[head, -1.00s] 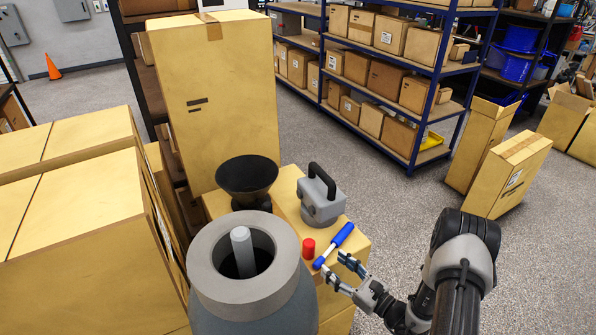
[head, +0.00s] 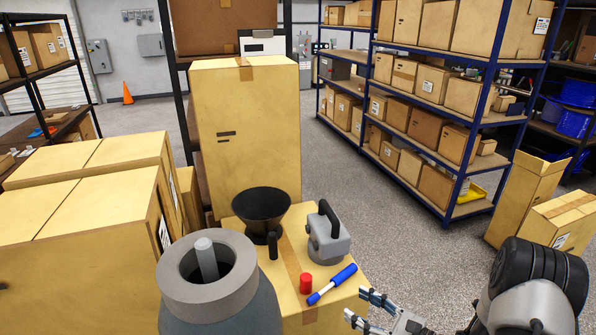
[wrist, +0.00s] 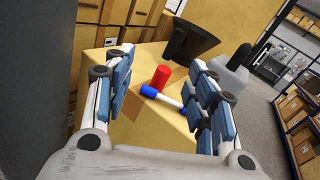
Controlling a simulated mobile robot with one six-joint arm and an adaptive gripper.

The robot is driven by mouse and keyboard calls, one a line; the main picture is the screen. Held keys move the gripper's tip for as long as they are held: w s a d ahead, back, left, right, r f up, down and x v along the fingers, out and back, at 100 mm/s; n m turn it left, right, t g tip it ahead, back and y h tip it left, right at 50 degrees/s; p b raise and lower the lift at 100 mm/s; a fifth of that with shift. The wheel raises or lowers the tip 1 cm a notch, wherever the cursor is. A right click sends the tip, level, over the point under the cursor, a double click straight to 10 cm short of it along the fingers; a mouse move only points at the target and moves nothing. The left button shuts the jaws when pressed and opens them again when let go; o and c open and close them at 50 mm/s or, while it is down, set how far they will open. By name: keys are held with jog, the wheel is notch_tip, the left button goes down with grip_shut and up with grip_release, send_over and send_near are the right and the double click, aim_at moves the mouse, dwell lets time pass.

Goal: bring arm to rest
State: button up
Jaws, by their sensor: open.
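My gripper (head: 364,308) is open and empty at the front right corner of a cardboard box in the head view. In the wrist view my gripper (wrist: 160,95) has its blue-padded fingers spread wide. Between and beyond them lie a red cylinder (wrist: 161,77) and a blue-and-white tool (wrist: 165,98) on the box top. In the head view the red cylinder (head: 306,283) stands on the box (head: 345,300), and the blue-and-white tool (head: 333,284) lies beside it. My arm reaches in from the lower right; part of it is outside the head view.
A black funnel-shaped cup (head: 262,207) and a grey handled block (head: 327,236) stand on the same box. Tall cartons (head: 245,130) and stacked boxes (head: 85,230) fill the left. Open floor (head: 400,235) lies before the blue shelving (head: 455,180).

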jog(key=s+a+r+n+g+h, duration=0.3)
jog(key=s+a+r+n+g, duration=0.8)
jog(key=s+r+n, duration=0.4)
jog(key=s+d+r+n+t+h, duration=0.4)
jog(key=s+d+r+n+h, duration=0.3)
jog(key=s+d+n+h, duration=0.1)
jog(key=s+d+h, duration=0.1)
jog(key=s+h, duration=0.1)
jog(key=s, duration=0.1)
jog(key=shift+s+r+n+t+h, duration=0.3)
jog(key=shift+s+n+t, duration=0.1)
